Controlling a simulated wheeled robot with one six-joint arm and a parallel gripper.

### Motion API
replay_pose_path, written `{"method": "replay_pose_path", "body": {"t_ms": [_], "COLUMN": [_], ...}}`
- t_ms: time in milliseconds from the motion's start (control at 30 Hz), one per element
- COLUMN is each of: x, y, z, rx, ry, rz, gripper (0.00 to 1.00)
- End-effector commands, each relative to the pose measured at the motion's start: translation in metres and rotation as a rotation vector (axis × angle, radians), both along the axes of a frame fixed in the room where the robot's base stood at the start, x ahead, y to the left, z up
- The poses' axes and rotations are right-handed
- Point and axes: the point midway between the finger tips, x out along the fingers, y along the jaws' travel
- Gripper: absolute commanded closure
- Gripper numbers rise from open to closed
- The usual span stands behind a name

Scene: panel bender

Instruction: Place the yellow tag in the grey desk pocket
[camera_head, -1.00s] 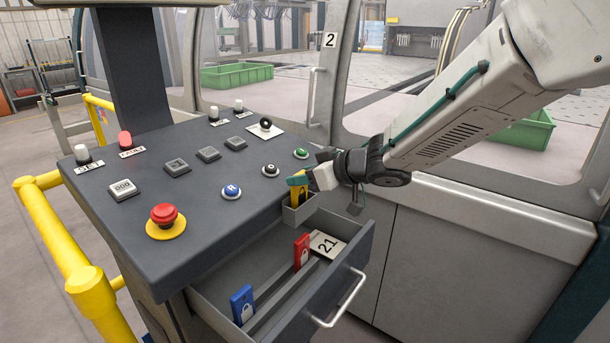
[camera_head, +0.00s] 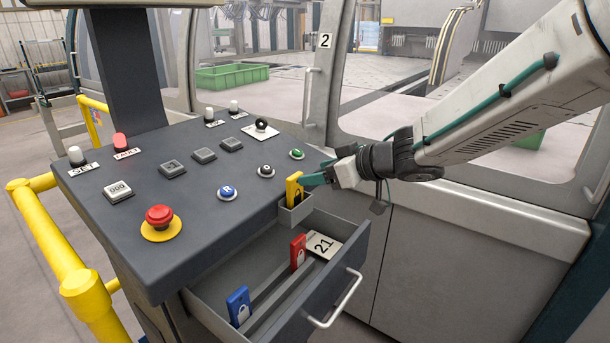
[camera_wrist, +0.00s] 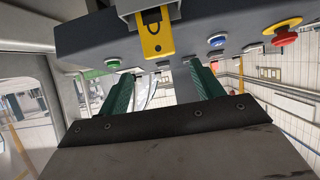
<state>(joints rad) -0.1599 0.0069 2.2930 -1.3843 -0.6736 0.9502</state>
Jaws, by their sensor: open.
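The yellow tag (camera_head: 294,188) with a dark padlock mark stands upright in the small grey desk pocket (camera_head: 296,214) on the desk's right edge. The tag also shows in the wrist view (camera_wrist: 156,36), its lower part inside or behind the pocket (camera_wrist: 140,8). My gripper (camera_head: 312,180) is just right of the tag in the head view. Its two green fingers (camera_wrist: 155,82) are apart in the wrist view, with nothing between them, and the tag lies beyond their tips. The tag looks clear of the fingers.
An open drawer (camera_head: 358,262) below the pocket holds a red tag (camera_head: 298,252), a blue tag (camera_head: 239,305) and a "21" plate (camera_head: 322,245). The desk top has several buttons and a red emergency stop (camera_head: 159,216). A yellow rail (camera_head: 50,240) stands left.

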Motion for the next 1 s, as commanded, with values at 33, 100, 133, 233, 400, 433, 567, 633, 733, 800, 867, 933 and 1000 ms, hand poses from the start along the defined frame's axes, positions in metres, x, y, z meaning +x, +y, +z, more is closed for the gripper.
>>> {"method": "replay_pose_path", "body": {"t_ms": [33, 100, 133, 233, 400, 433, 567, 633, 733, 800, 867, 933, 1000], "x": [-0.006, -0.013, -0.016, -0.024, -0.032, -0.032, -0.033, -0.031, -0.023, -0.015, -0.013, -0.022, -0.042], "y": [-0.009, -0.019, -0.023, -0.033, -0.041, -0.042, -0.042, -0.045, -0.061, -0.086, -0.116, -0.158, -0.197], "z": [0.006, 0.012, 0.014, 0.02, 0.025, 0.025, 0.026, 0.027, 0.038, 0.05, 0.06, 0.068, 0.068], "rx": [-0.001, 0.0, -0.001, 0.0, -0.001, -0.001, -0.001, -0.005, -0.032, -0.073, -0.123, -0.193, -0.265], "ry": [-0.004, -0.003, -0.004, -0.003, -0.001, 0.0, 0.0, -0.01, -0.057, -0.105, -0.133, -0.13, -0.076], "rz": [-0.005, -0.003, -0.003, -0.003, -0.002, -0.001, -0.001, -0.017, -0.116, -0.25, -0.4, -0.585, -0.755], "gripper": [0.34, 0.34, 0.34, 0.34, 0.34, 0.34, 0.34, 0.34, 0.34, 0.34, 0.34, 0.34, 0.34]}}
